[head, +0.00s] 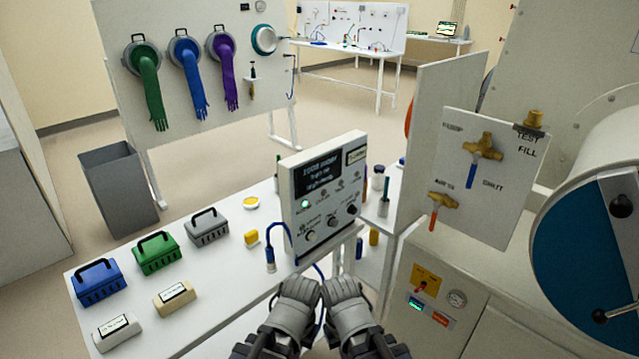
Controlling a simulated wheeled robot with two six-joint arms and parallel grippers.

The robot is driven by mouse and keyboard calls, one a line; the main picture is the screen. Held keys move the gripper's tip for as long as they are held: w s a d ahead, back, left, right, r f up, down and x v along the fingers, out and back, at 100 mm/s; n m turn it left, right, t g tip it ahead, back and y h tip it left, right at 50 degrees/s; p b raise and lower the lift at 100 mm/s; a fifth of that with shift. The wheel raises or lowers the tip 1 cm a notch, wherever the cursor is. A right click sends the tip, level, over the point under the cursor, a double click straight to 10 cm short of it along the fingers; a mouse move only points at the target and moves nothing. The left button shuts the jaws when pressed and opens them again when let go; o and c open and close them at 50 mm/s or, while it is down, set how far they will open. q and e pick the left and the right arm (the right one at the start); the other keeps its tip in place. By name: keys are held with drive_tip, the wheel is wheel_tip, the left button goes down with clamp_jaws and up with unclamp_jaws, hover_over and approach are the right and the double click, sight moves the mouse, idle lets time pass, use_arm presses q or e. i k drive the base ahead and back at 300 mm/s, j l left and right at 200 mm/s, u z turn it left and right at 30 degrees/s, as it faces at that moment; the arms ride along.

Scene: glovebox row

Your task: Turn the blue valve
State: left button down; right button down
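The blue valve is a brass valve (484,148) with a blue lever handle (472,170) hanging down. It is mounted on a white panel (508,205) at the right in the head view. A second brass valve (442,200) with an orange-red handle (433,219) sits below and to the left on the same panel. My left gripper (300,288) and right gripper (341,290) are side by side at the bottom centre, well to the left of and below the panel. Both are apart from the valves. Their fingertips point away from the camera, so their opening is hidden.
A white table (210,330) with blue, green and grey baskets (156,252) is at the left. A control box (325,190) stands ahead of the grippers. A vertical white partition (440,125) stands left of the valve panel. A round blue door (590,265) is at far right.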

sight(477, 156)
drive_tip(key=z, duration=2)
drive_tip(key=i+j+u, duration=0.15)
drive_tip(key=u, duration=0.2)
drive_tip(key=i+j+u, duration=0.3)
drive_tip(key=i+u, duration=0.1)
drive_tip(key=u, duration=0.25)
